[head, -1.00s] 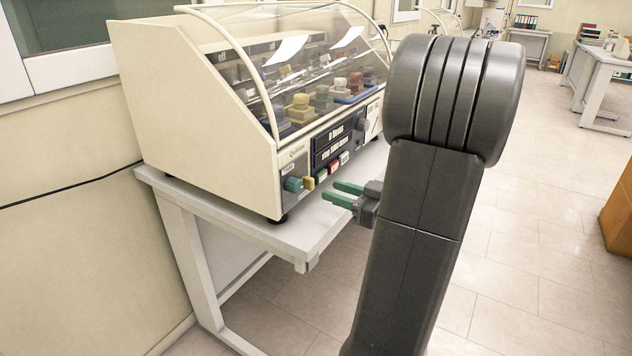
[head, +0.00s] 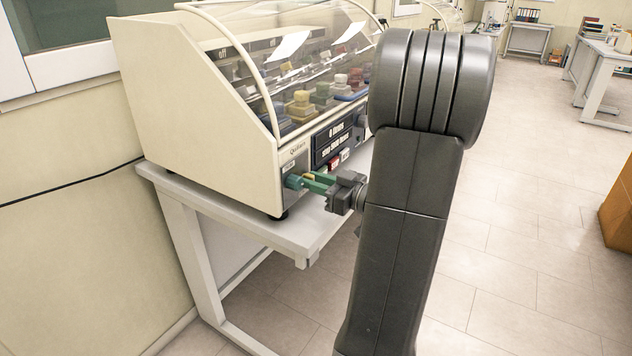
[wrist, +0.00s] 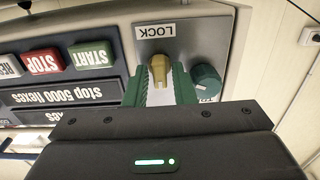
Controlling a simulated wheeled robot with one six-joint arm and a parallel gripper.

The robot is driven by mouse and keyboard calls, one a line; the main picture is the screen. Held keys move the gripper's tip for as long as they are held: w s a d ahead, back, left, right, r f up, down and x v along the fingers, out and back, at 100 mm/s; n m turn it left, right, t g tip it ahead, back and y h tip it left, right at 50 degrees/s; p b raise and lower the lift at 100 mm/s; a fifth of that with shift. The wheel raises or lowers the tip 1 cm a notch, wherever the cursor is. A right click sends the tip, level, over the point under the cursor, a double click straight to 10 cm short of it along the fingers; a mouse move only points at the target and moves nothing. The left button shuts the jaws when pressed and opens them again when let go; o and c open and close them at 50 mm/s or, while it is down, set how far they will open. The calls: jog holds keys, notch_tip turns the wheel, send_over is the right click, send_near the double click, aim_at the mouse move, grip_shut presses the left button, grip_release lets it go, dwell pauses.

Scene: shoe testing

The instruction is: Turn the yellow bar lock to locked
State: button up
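The yellow bar lock (wrist: 158,72) sits on the machine's front panel, next to the LOCK label (wrist: 156,31) in the wrist view. Its long side runs roughly along the direction of my fingers. My gripper (wrist: 159,82) is open, with one green finger on each side of the bar. The white inner faces of the fingers show, and I cannot tell whether either touches the bar. In the head view my gripper (head: 316,182) reaches the panel's lower left and mostly hides the bar.
A teal round knob (wrist: 205,80) is close beside one finger. Green START (wrist: 91,55) and red STOP (wrist: 42,62) buttons lie on the other side. The machine (head: 190,110) with its clear curved cover stands on a white table (head: 296,238).

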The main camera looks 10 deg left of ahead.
jog(key=shift+f+m+b, duration=0.1)
jog(key=shift+m+b, duration=0.2)
jog(key=shift+b, duration=0.15)
jog(key=m+b, duration=0.4)
jog(key=m, duration=1.3)
jog(key=shift+w, duration=0.15)
jog(key=shift+m, duration=0.3)
jog(key=shift+f, duration=0.1)
jog(key=o, duration=0.7)
jog(key=shift+d, duration=0.1)
jog(key=shift+o, duration=0.2)
jog(key=v, duration=1.3)
jog(key=shift+d+b, duration=0.3)
jog(key=shift+d, duration=0.1)
